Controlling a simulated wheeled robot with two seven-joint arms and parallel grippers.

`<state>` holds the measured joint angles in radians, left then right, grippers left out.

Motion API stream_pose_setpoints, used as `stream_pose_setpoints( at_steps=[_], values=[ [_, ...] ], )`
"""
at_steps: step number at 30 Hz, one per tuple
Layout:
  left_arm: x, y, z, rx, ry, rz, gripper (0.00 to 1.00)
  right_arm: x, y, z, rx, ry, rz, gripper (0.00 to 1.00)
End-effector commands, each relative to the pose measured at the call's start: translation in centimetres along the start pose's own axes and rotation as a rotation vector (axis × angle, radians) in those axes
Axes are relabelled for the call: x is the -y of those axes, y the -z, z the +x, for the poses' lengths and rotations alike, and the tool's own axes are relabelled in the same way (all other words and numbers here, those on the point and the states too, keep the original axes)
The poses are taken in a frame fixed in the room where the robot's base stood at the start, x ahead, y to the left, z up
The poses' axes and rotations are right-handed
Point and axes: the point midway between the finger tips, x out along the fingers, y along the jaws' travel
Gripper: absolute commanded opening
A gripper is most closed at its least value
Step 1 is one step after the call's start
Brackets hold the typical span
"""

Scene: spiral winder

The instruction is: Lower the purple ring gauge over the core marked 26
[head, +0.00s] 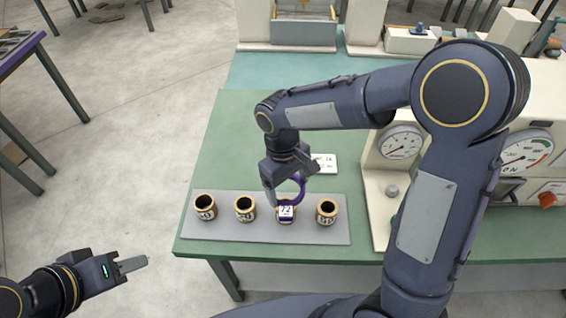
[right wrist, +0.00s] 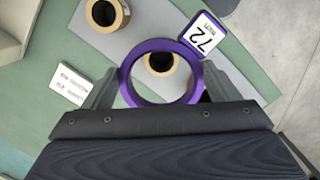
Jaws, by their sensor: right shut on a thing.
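The purple ring gauge (head: 303,188) is held in my right gripper (head: 290,190); it also shows in the right wrist view (right wrist: 127,72), one finger on each side. Its white tag (head: 286,211), reading 72, covers part of the third core from the left. That core (right wrist: 160,62) shows through the ring, off-centre; the ring looks above it and not around it. The other cores are a left one (head: 205,208), a second (head: 245,209) and a rightmost (head: 326,212). Their numbers are too small to read surely. My left gripper (head: 132,264) is away from the table at lower left.
The cores stand upright on a grey plate (head: 225,230) on the green table (head: 220,150). A white label card (head: 323,163) lies behind the plate. A machine with dial gauges (head: 400,143) stands to the right.

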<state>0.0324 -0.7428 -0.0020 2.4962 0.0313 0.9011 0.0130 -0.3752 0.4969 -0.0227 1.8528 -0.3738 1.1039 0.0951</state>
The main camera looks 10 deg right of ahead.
Motion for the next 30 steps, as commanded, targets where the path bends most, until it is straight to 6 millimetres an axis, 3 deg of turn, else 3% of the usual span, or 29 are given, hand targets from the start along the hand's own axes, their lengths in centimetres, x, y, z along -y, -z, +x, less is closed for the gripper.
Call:
stream_pose_setpoints(
  at_steps=[8, 30],
  values=[
    [0.3, -0.4, 0.7, 0.000, 0.000, 0.000, 0.36, 0.1, 0.1, 0.9, 0.000, 0.000, -0.002, 0.53],
    [1.9, -2.1, 4.1, 0.000, 0.000, 0.000, 0.36, 0.0, 0.9, 6.0, 0.000, 0.000, -0.001, 0.53]
  ],
)
